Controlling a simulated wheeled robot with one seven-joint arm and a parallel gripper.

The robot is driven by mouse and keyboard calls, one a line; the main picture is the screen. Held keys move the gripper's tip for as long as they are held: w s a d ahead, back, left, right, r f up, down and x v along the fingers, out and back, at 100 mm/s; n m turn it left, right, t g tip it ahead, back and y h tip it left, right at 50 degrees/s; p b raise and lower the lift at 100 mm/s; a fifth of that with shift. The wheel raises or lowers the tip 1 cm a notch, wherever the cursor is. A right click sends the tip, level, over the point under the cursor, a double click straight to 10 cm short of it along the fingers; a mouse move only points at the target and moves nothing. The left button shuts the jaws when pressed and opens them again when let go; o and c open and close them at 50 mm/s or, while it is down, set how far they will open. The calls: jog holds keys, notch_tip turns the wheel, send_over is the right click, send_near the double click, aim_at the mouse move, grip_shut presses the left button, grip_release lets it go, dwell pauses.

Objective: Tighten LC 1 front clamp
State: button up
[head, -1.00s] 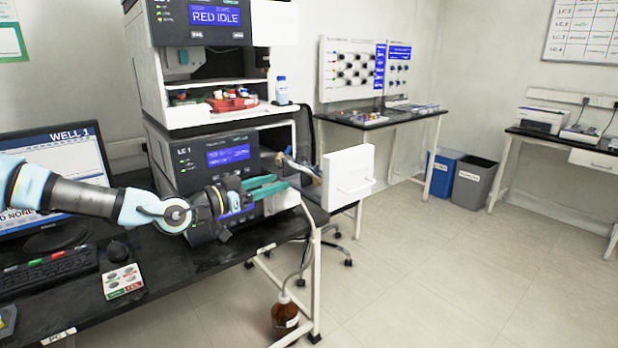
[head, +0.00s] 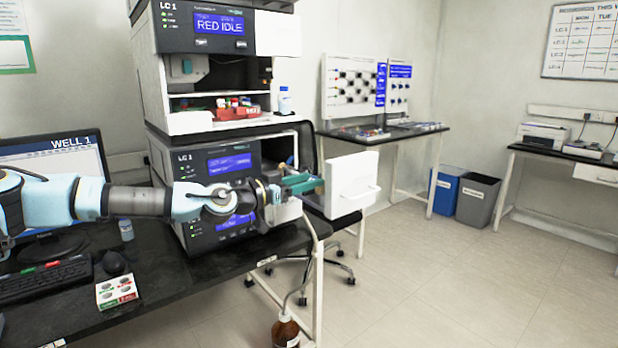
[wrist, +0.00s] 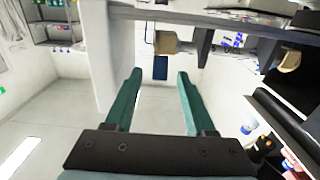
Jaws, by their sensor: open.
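The LC 1 stack (head: 215,160) stands on the black bench, with the white door (head: 352,185) of its lower unit swung out to the right. My gripper (head: 312,183) is in front of the open compartment, close to the inner side of the door. A tan, rounded part (wrist: 168,42) lies beyond the fingertips, and a second tan part (wrist: 289,61) shows to the right. I cannot tell which is the front clamp. My arm hides part of the compartment in the head view.
A tray with red items (head: 235,112) and a white bottle (head: 285,101) stand on the shelf above. A chair (head: 340,225) is behind the door. A brown bottle (head: 286,331) stands below the bench end. Open floor (head: 450,280) lies to the right.

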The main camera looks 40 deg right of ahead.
jog(key=shift+d, duration=0.45)
jog(key=shift+c, duration=0.2)
grip_shut()
